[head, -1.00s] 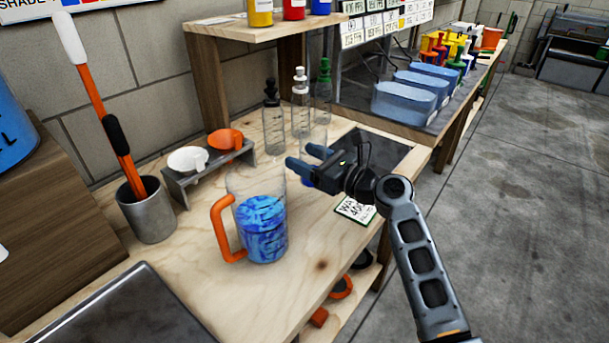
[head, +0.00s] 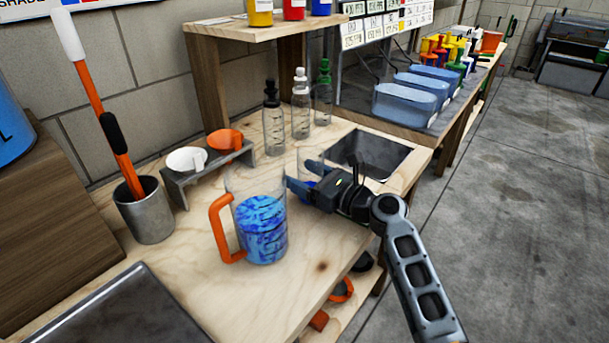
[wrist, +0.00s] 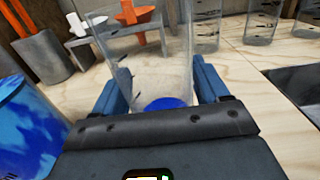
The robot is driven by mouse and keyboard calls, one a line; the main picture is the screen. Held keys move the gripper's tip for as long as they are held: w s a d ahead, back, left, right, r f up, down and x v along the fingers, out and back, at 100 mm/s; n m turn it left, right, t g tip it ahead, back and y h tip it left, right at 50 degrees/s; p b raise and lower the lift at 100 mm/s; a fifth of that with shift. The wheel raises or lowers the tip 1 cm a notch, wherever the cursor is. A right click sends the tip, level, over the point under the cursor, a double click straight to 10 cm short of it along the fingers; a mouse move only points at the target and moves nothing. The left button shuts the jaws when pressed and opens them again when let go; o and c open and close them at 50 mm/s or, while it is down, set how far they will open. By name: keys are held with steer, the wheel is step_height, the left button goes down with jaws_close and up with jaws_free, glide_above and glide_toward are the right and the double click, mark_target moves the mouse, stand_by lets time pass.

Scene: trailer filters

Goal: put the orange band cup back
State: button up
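My gripper (head: 303,178) is low over the bench, right of the orange-handled pitcher. Its two blue fingers also show in the wrist view (wrist: 160,88), spread on either side of a clear cup (wrist: 150,62) with blue at its base. The fingers look open; contact with the cup cannot be told. In the head view the clear cup (head: 311,158) is partly hidden behind the gripper. No orange band shows on it.
The clear pitcher (head: 262,225) of blue liquid stands close left of my gripper. Several clear bottles (head: 300,105) stand behind. A dark recessed tray (head: 372,153) lies to the right. A metal pot (head: 147,215) holds an orange-handled spatula.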

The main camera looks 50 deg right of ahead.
steer(key=shift+o, duration=1.4)
steer(key=shift+r, duration=0.15)
steer(key=s, duration=1.2)
steer(key=shift+d, duration=0.2)
